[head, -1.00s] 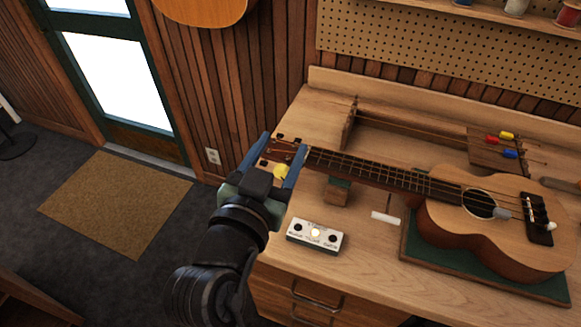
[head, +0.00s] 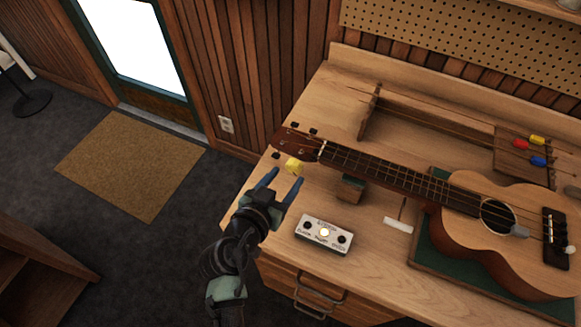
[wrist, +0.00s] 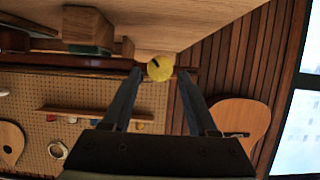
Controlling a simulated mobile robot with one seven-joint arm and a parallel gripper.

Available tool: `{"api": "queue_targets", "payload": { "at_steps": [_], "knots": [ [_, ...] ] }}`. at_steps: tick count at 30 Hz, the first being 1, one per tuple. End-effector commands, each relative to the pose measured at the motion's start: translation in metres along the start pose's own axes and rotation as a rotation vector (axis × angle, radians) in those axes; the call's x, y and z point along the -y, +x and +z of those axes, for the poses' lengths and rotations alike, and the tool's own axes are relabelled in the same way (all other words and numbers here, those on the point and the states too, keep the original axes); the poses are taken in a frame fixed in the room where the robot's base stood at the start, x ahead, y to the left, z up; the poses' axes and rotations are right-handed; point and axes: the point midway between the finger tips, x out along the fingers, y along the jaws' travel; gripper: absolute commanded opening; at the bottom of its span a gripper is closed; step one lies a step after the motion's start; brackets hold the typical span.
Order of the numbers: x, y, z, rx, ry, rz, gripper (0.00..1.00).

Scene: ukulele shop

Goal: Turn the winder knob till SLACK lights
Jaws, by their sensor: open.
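The ukulele (head: 500,225) lies on the bench with its headstock (head: 298,143) to the left. The yellow winder knob (head: 294,167) sits at the headstock's near side. My gripper (head: 283,182) is open just short of the knob, its blue fingers pointing at it and nothing between them. In the wrist view the knob (wrist: 160,68) shows a dark slot and lies beyond the fingertips, centred in the gap.
The wooden bench (head: 380,272) has drawers below its front edge. A neck rest (head: 350,188) supports the ukulele's neck, and a white block (head: 398,225) lies near it. A wooden rack (head: 425,120) stands behind. Open floor with a mat (head: 130,165) is at left.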

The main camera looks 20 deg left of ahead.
Motion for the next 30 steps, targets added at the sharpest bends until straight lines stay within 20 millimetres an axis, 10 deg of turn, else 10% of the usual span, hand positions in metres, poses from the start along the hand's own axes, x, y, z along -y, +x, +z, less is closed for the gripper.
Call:
{"api": "queue_targets", "payload": {
  "at_steps": [20,30],
  "knots": [
    [0.0,0.036,0.0,0.0,0.001,-0.001,0.59],
    [0.0,0.036,0.0,0.0,0.0,-0.001,0.0]
  ]
}}
